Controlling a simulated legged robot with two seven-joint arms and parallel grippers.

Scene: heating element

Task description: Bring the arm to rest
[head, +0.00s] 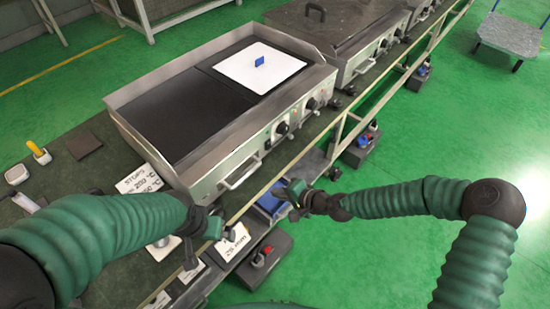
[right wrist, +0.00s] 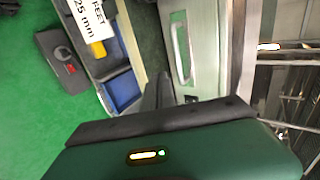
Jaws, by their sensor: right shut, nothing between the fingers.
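My right arm reaches in from the right in the head view. Its gripper (head: 286,192) is shut and empty, in front of the griddle and above the lower shelf. In the right wrist view, the dark fingers of the right gripper (right wrist: 160,88) point toward the griddle front with its long handle. My left arm comes in from the lower left. Its gripper (head: 200,240) is near the front left corner of the griddle, partly hidden by its own wrist, and its finger opening is unclear.
The griddle (head: 225,150) stands on the workbench, with a white plate (head: 250,78) and a small blue block (head: 259,61) on it. A blue bin (head: 270,203) sits on the lower shelf. A second appliance (head: 335,25) stands behind. Green floor at right is open; a cart (head: 510,35) stands far right.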

